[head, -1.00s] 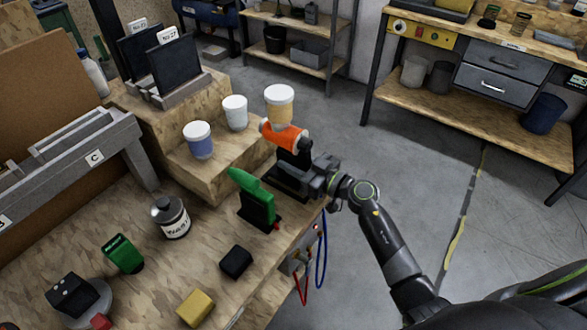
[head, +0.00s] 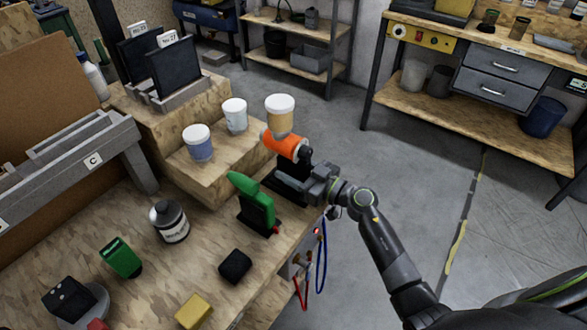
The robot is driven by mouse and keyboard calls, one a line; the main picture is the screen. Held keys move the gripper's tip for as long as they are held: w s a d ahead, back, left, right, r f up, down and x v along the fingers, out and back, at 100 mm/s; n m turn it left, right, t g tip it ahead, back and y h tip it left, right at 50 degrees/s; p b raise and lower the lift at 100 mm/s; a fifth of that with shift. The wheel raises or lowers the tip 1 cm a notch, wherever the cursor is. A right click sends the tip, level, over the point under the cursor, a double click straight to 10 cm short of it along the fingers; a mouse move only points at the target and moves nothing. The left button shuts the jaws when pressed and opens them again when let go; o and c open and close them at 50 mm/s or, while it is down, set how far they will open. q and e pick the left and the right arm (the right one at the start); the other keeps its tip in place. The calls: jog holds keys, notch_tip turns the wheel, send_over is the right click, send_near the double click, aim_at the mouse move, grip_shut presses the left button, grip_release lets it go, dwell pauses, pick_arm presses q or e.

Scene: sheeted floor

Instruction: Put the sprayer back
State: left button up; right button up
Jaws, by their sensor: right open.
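The orange sprayer (head: 284,145) is at the right edge of the bench, with a black rear part. A white-lidded tan cup (head: 280,117) sits directly above its orange body and seems joined to it. A black stand (head: 288,188) is below it, partly hidden by my gripper; I cannot tell whether the sprayer is fully seated. My right gripper (head: 312,184) is open around or just beside the sprayer's lower black part, and its fingertips are hard to make out. A green tool (head: 255,200) stands in a similar black holder to the left. My left gripper is not in view.
A wooden step holds a blue-labelled cup (head: 197,143) and a white cup (head: 235,115). A dark bottle (head: 169,222), a black block (head: 235,265) and a yellow block (head: 194,311) are on the bench. Red and blue cables hang at its edge. Floor to the right is clear.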

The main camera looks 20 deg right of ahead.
jog(key=v, duration=1.2)
jog(key=shift+b, duration=0.4)
jog(key=shift+r, duration=0.1)
